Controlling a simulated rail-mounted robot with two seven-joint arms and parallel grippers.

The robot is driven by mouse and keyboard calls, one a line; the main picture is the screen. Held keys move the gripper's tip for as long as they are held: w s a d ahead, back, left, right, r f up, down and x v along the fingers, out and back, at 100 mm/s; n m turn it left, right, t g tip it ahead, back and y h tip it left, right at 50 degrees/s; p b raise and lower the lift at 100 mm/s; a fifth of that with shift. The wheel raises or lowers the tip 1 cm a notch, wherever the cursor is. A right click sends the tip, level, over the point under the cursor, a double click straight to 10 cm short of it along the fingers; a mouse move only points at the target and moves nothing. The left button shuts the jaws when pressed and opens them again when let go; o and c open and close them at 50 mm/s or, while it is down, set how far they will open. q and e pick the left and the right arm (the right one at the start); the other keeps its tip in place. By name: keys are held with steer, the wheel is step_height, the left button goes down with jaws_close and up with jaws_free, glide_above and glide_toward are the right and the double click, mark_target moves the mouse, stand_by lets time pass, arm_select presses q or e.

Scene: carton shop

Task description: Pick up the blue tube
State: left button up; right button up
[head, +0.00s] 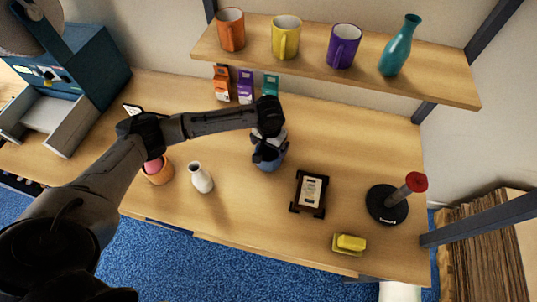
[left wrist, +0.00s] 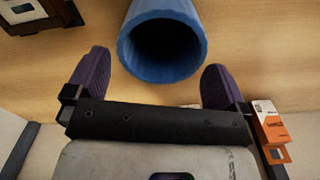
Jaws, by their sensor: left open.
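The blue tube (head: 268,163) stands on the table near the middle in the head view, its upper part hidden by my left gripper. In the left wrist view the tube (left wrist: 163,45) shows its round, dark open end. My left gripper (head: 268,150) is above the tube, pointing down. In the left wrist view the gripper's two dark fingers (left wrist: 156,82) are spread wide, one to each side of the tube's near rim. No contact shows between fingers and tube. My right gripper is not in view.
A white vase (head: 201,178) stands left of the tube, a black framed item (head: 311,193) right of it. Small cartons (head: 221,84) stand behind. A shelf (head: 435,83) with mugs and a teal bottle (head: 399,48) overhangs the back. A black stand (head: 386,206) is at right.

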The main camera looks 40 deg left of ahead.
arm_select(q)
steer(key=shift+s+a+f+p, duration=0.1)
steer(key=shift+f+p, duration=0.15)
steer(key=shift+f, duration=1.35)
steer(key=shift+s+f+p, duration=0.1)
steer(key=shift+f+p, duration=0.15)
steer(key=shift+f, duration=1.3)
steer(key=shift+c, duration=0.3)
steer(key=shift+w, duration=0.1)
steer(key=c, duration=0.5)
